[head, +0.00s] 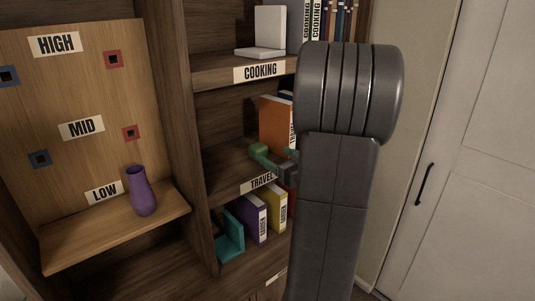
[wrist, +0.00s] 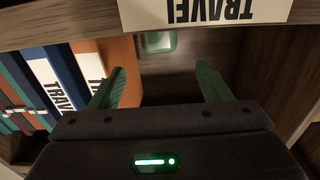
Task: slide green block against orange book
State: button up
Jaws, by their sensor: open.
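The orange book (head: 277,126) stands upright on the TRAVEL shelf in the head view, its right side hidden by my arm. In the wrist view the orange book (wrist: 122,52) is at left, and my left finger overlaps its edge. A pale green block (wrist: 160,43) lies on the shelf floor beyond my fingertips, just right of the book with a small gap. The label strip partly covers the block. My gripper (wrist: 161,78) is open, its two green fingers apart with nothing between them. In the head view my gripper (head: 266,160) is at the shelf front, and I cannot separate the block from the green fingers.
Blue travel books (wrist: 62,72) stand beside the orange book. The TRAVEL label (head: 262,182) marks the shelf edge. A wooden side wall (wrist: 285,75) bounds the right in the wrist view. A purple vase (head: 142,192) stands on the LOW ledge. A teal bookend (head: 230,236) is below.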

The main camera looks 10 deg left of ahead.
aim_at(256, 143)
jog(key=shift+v, duration=1.3)
jog(key=p+x, duration=0.2)
jog(key=x, duration=1.1)
jog(key=shift+w+a, duration=0.1)
jog(key=shift+a, duration=0.15)
jog(key=shift+r, duration=0.1)
